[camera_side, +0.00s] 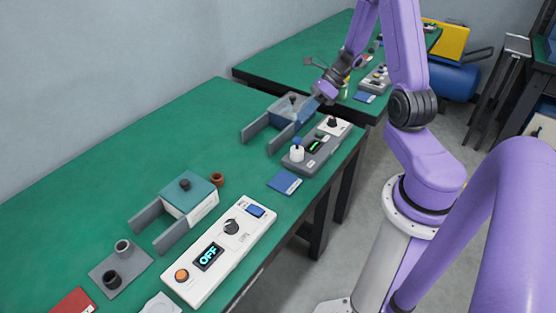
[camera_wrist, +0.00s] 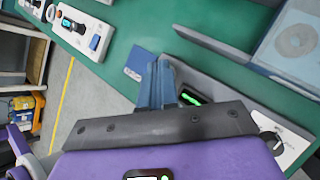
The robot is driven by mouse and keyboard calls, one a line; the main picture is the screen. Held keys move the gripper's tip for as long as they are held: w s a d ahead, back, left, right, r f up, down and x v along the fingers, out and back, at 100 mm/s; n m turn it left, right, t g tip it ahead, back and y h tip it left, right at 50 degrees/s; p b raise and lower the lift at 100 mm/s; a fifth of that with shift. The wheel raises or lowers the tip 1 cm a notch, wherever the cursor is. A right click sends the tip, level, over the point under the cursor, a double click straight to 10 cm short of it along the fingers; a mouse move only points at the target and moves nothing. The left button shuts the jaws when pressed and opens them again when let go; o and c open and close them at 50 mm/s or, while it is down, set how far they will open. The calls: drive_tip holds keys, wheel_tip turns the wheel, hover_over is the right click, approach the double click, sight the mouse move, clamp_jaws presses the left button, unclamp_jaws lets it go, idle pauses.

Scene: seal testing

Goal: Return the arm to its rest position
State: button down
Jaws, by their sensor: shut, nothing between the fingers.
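My gripper (camera_side: 305,113) is at the end of my purple arm. In the side view it is over the far half of the green bench, beside the far grey and blue fixture (camera_side: 257,127). In the wrist view its blue fingers (camera_wrist: 162,62) are together with nothing between them. The fingers cover part of a grey control box (camera_wrist: 240,95) with a green lit display. The same box (camera_side: 322,160) shows in the side view, just right of and nearer than the gripper. I cannot tell how high the fingertips are above the bench.
The near bench (camera_side: 90,205) holds a white control box (camera_side: 232,262) reading OFF, a teal-topped fixture (camera_side: 188,192), a brown ring (camera_side: 217,179) and a grey plate (camera_side: 122,277) with two cups. A blue card (camera_side: 284,182) lies by the bench edge. A second bench (camera_side: 290,68) stands behind.

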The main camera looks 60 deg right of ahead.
drive_tip(key=s+a+r+n+g+h, duration=0.1)
drive_tip(key=s+a+r+n+g, duration=0.25)
drive_tip(key=a+n, duration=0.5)
drive_tip(key=s+a+r+n+g+h, duration=0.1)
drive_tip(key=s+a+r+n+g, duration=0.2)
drive_tip(key=a+n, duration=0.6)
drive_tip(key=s+a+r+n+t+h, duration=0.1)
drive_tip(key=s+a+r+n+h, duration=0.1)
drive_tip(key=s+n, duration=0.5)
drive_tip(key=s+a+r+n+t+h, duration=0.1)
drive_tip(key=s+n, duration=0.6)
drive_tip(key=n, duration=1)
drive_tip(key=shift+s+a+r+n+h, duration=0.35)
drive_tip(key=shift+a+r+h, duration=0.15)
drive_tip(key=shift+r+h, duration=0.4)
